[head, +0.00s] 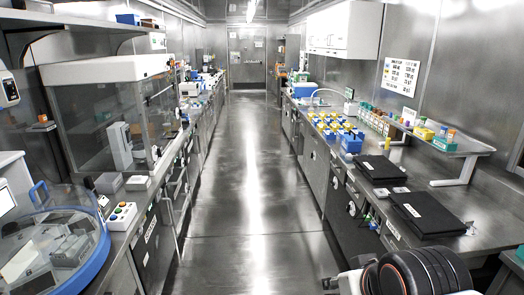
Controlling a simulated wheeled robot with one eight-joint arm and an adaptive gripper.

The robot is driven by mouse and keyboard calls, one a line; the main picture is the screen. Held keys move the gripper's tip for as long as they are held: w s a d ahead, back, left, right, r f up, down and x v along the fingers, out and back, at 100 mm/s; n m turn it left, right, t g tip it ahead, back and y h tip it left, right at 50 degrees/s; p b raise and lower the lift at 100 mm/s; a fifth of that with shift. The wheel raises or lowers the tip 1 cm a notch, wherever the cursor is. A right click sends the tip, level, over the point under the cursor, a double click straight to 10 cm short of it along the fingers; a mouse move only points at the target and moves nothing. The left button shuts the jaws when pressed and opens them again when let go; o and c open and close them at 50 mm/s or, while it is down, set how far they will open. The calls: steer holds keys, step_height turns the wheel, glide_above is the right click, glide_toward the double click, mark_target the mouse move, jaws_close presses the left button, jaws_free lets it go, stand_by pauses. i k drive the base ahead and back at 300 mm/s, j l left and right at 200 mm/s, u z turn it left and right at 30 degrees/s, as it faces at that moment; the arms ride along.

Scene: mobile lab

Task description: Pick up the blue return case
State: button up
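Which object is the blue return case I cannot tell for sure. A small blue box (351,144) stands on the right bench, at the near end of a group of blue items with yellow tops (335,127). Another blue box (128,19) sits high on the left, on the upper shelf. Part of my own arm, white with dark ribbed rings, shows at the bottom right. My gripper's fingers are not in view.
A clear metal-floored aisle (250,190) runs between two benches to a far door (247,55). Two black laptop-like slabs (427,213) lie on the right bench, below a small raised shelf (455,140). A round blue-rimmed machine (92,268) and a glass enclosure (90,130) stand left.

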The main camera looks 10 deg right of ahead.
mark_target(352, 142)
steer(key=i+z, duration=0.1)
steer(key=i, duration=0.4)
steer(key=i+j, duration=0.1)
steer(key=i, duration=0.45)
steer(key=i+z, duration=0.15)
steer(key=i, duration=0.35)
steer(key=i+j+z, duration=0.1)
steer(key=i, duration=0.4)
steer(key=i+j+z, duration=0.25)
steer(key=i+z, duration=0.25)
steer(key=i+j+z, duration=0.7)
steer(key=j+z, duration=0.25)
steer(key=i+j+z, duration=0.25)
steer(key=j+z, duration=0.2)
steer(key=j, duration=0.2)
steer(key=i+j+z, duration=0.15)
steer(key=j, duration=0.25)
steer(key=k, duration=0.05)
